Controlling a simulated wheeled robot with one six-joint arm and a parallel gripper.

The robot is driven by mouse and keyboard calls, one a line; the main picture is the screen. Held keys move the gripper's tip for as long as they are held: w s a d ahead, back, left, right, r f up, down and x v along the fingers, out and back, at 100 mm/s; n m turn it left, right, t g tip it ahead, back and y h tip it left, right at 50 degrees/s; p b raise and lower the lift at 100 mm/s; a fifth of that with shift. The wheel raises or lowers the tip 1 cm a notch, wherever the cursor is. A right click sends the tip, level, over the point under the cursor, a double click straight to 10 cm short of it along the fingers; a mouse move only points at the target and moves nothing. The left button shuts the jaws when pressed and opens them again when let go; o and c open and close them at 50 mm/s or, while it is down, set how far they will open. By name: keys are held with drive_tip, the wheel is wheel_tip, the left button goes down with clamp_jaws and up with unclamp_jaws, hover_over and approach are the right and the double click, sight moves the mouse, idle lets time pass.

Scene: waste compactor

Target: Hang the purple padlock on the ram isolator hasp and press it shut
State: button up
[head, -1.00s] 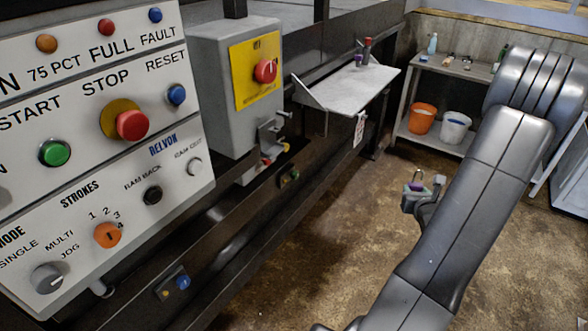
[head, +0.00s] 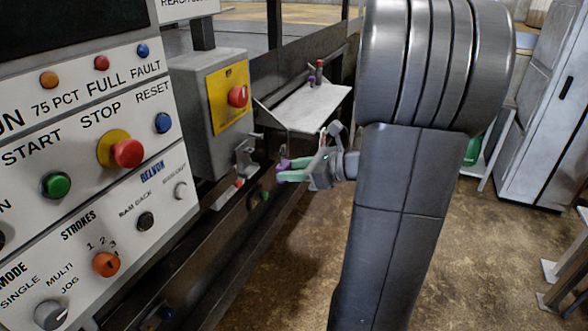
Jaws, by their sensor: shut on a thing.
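The purple padlock (head: 284,164) is at the tip of my gripper (head: 288,172), which is shut on it. Only a small part of the padlock shows, and its shackle is too small to make out. The ram isolator is a grey box with a yellow plate and a red knob (head: 238,96). Its metal hasp (head: 245,156) sticks out below the box's lower right corner. My gripper points left towards the hasp, with the padlock a little to the right of it and apart from it in the picture.
A control panel (head: 100,190) with coloured buttons fills the left side. A metal shelf (head: 300,108) with a small red and purple item juts out behind my gripper. A dark machine rail (head: 235,235) runs below. A grey cabinet (head: 545,120) stands at the right.

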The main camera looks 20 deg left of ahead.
drive_tip(key=shift+p, duration=0.4)
drive_tip(key=shift+w+a+p, duration=0.15)
drive_tip(key=shift+a+p, duration=0.05)
drive_tip(key=shift+a, duration=1.25)
drive_tip(key=shift+w+a+p, duration=0.15)
drive_tip(key=shift+a, duration=1.25)
drive_tip(key=shift+p, duration=0.45)
drive_tip(key=shift+w+a, duration=0.15)
drive_tip(key=shift+a, duration=1.95)
drive_tip(key=shift+f, duration=0.25)
drive_tip(key=o, duration=1)
drive_tip(key=shift+c, duration=0.2)
